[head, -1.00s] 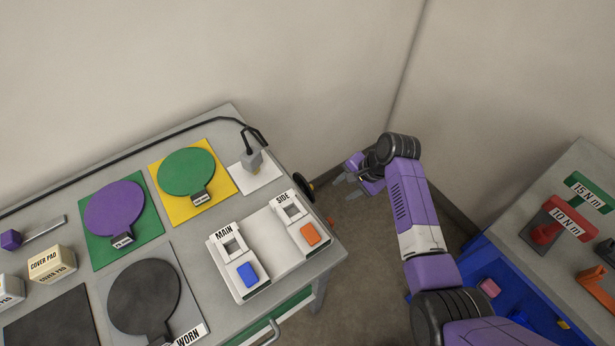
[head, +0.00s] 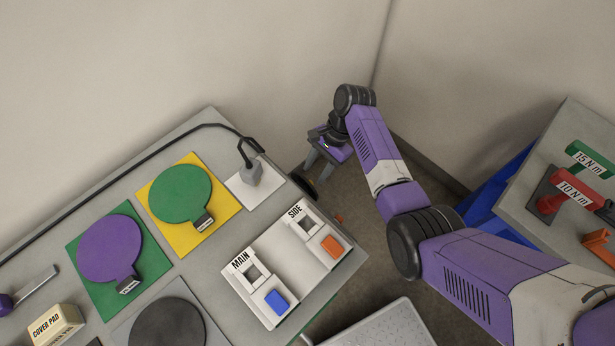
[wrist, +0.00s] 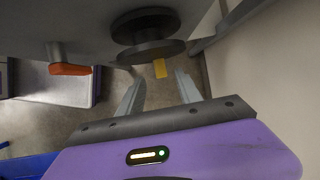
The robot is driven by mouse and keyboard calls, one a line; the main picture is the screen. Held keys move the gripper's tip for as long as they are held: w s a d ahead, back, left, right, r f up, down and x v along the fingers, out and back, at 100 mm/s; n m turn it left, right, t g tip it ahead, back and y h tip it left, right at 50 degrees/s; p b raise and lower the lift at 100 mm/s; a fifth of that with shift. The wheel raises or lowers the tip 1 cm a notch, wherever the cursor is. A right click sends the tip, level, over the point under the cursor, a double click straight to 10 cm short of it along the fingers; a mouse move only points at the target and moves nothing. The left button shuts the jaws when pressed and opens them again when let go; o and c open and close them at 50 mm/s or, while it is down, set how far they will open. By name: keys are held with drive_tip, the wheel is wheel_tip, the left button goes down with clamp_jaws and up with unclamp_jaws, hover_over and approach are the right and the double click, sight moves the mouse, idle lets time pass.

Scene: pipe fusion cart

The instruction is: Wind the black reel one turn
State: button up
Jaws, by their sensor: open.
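The black reel (wrist: 146,38) is mounted on the cart's end face and fills the top middle of the wrist view. A yellow handle (wrist: 160,68) sticks out near its rim. In the head view only a dark edge of the reel (head: 303,185) shows past the cart's right end, partly hidden. My gripper (wrist: 159,79) is open, with one grey finger on each side of the yellow handle in the picture. The fingers appear apart from the handle; the exact depth is unclear. In the head view my gripper (head: 316,163) points down beside the cart's end.
An orange lever (wrist: 70,69) sits on the same face, left of the reel. The cart top (head: 225,262) holds paddles, a plug and a MAIN/SIDE switch panel (head: 258,310). A wall stands close behind. A second bench (head: 540,190) with torque tools is at right.

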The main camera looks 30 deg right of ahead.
drive_tip(key=shift+x, duration=2.65)
clamp_jaws()
